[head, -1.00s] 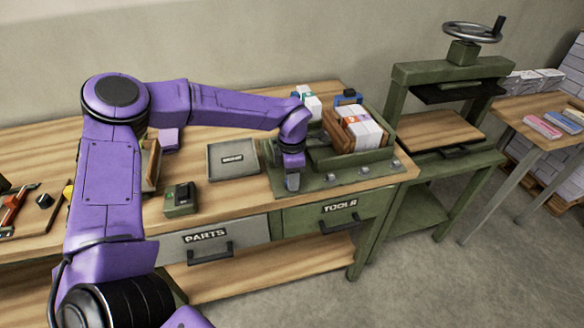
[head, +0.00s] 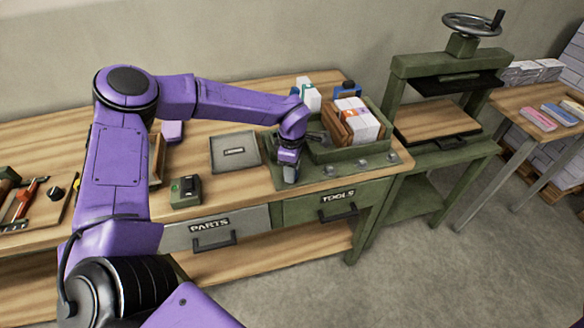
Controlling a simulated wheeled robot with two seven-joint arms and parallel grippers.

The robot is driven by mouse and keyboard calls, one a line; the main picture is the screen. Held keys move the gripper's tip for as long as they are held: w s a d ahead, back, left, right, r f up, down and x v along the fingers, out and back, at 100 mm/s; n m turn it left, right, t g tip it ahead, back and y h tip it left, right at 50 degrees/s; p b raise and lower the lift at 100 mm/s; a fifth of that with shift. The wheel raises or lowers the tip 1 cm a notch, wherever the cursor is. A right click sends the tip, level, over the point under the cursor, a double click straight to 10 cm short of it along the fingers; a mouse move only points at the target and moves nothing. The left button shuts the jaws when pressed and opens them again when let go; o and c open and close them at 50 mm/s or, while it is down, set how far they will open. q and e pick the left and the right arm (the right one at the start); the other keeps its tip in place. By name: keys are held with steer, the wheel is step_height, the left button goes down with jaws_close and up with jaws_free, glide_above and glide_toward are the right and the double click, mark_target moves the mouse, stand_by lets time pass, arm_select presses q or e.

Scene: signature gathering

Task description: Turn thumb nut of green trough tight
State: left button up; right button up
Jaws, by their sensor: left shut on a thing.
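The green trough (head: 352,155) stands on the right end of the wooden workbench, with a stack of paper blocks (head: 357,120) and a brown board (head: 336,128) in it. Small grey nuts (head: 362,162) sit in a row along its front base. Any turn of the nut cannot be made out. My right gripper is not in view.
A grey tray (head: 234,151) and a small dark green box (head: 186,192) lie left of the trough. White and teal bottles (head: 308,96) stand behind it. A green press (head: 440,90) stands to the right. Tools (head: 28,198) lie at the far left.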

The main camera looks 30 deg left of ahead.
arm_select(q)
steer(key=shift+r, duration=0.1)
steer(key=o, duration=1.1)
steer(key=shift+c, duration=0.2)
step_height(320, 180, up, 10)
steer(key=b, duration=0.2)
steer(key=shift+r, duration=0.25)
